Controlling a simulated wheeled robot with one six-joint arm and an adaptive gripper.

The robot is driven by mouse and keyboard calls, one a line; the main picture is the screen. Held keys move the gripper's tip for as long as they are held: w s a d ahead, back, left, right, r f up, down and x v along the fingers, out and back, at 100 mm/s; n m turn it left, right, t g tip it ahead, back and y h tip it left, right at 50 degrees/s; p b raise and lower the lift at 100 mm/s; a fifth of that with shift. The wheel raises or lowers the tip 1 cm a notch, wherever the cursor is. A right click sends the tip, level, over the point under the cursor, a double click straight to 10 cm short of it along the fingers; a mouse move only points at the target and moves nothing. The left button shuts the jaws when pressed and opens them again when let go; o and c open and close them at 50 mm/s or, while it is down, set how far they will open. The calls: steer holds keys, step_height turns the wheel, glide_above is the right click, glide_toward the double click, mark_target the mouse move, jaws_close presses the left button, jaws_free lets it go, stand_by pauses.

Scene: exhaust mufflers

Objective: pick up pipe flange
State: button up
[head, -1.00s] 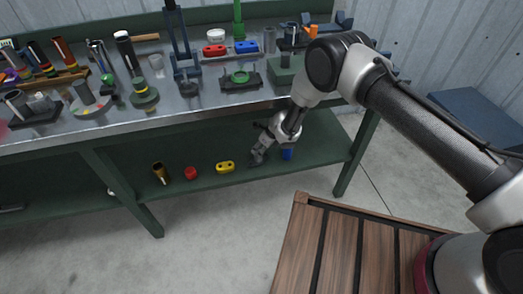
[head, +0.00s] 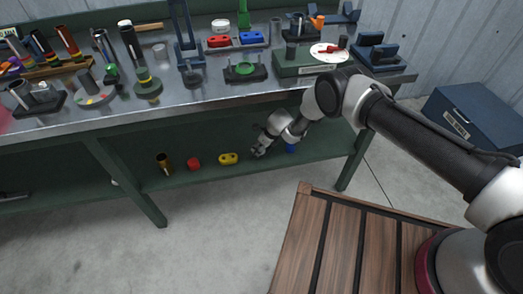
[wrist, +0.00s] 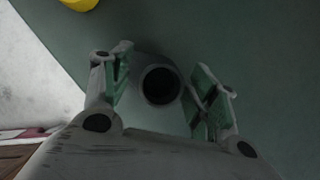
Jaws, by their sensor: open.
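A grey, round part with a dark central hole (wrist: 160,84), which looks like the pipe flange, stands on the lower green shelf (head: 205,178). In the wrist view it lies between the two fingers of my gripper (wrist: 161,68). My gripper is open, with a finger on each side of the part and gaps visible. In the head view my gripper (head: 258,150) reaches low over the shelf under the bench, and the grey part is hidden or too small to make out there.
On the shelf to the left are a yellow two-hole piece (head: 228,158), a red piece (head: 194,163) and a brown cylinder (head: 164,163). A blue piece (head: 290,148) is just right of my gripper. The crowded benchtop (head: 200,103) overhangs the shelf.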

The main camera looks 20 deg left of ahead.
steer(key=c, duration=1.2)
steer(key=shift+c, duration=0.2)
steer(key=shift+r, duration=0.1)
